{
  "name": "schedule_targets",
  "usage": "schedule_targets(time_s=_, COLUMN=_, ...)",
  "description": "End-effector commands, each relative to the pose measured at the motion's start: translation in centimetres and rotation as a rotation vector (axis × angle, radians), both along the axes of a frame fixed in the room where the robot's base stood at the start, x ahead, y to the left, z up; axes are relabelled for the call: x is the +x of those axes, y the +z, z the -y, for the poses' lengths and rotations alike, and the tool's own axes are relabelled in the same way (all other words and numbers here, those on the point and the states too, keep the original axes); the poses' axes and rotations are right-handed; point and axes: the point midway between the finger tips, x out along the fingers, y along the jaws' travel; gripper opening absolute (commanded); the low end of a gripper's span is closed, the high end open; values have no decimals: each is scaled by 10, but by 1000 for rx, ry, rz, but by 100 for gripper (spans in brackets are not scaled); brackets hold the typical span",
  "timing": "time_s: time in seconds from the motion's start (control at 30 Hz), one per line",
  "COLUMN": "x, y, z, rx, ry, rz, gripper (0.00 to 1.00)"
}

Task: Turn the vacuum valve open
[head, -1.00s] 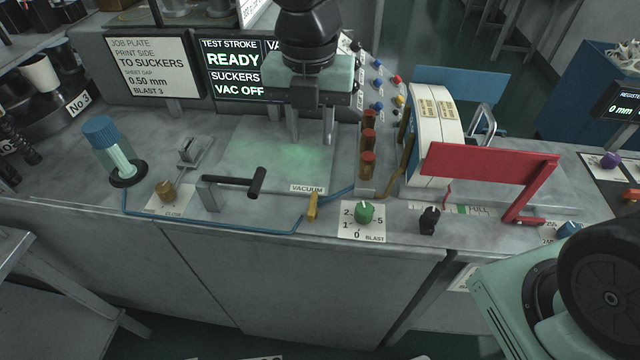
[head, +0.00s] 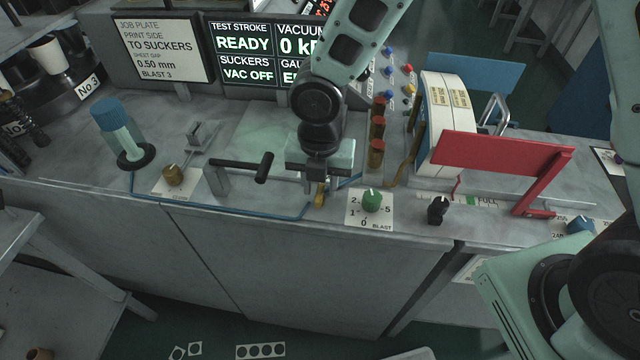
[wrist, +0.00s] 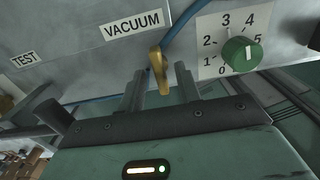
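The vacuum valve is a small brass-yellow lever (head: 319,196) at the bench's front edge, on a blue line. In the wrist view the lever (wrist: 158,68) stands beside the VACUUM label (wrist: 132,25), and its near end shows between my two fingertips. My gripper (head: 320,184) is over the valve in the head view and partly covers it. In the wrist view my gripper (wrist: 161,80) is open, with a finger on each side of the lever and visible gaps. Whether either finger touches it cannot be told. The screen (head: 248,52) reads VAC OFF.
The green BLAST knob (head: 371,200) is close on the right of the valve. A black-handled crank (head: 240,170) is close on the left. Brown-capped tubes (head: 376,150) stand behind the knob, and a red guard (head: 500,155) is farther right.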

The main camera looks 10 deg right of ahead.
Motion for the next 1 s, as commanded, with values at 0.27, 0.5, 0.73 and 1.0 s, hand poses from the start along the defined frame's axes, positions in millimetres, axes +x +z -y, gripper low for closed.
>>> schedule_targets(time_s=0.27, x=0, y=-5, z=0, rx=1, ry=0, rz=1, gripper=34)
schedule_targets(time_s=0.5, x=0, y=-5, z=0, rx=1, ry=0, rz=0, gripper=0)
schedule_targets(time_s=0.73, x=0, y=-5, z=0, rx=0, ry=-5, rz=1, gripper=0)
schedule_targets(time_s=1.0, x=0, y=-5, z=0, rx=0, ry=-88, rz=1, gripper=0)
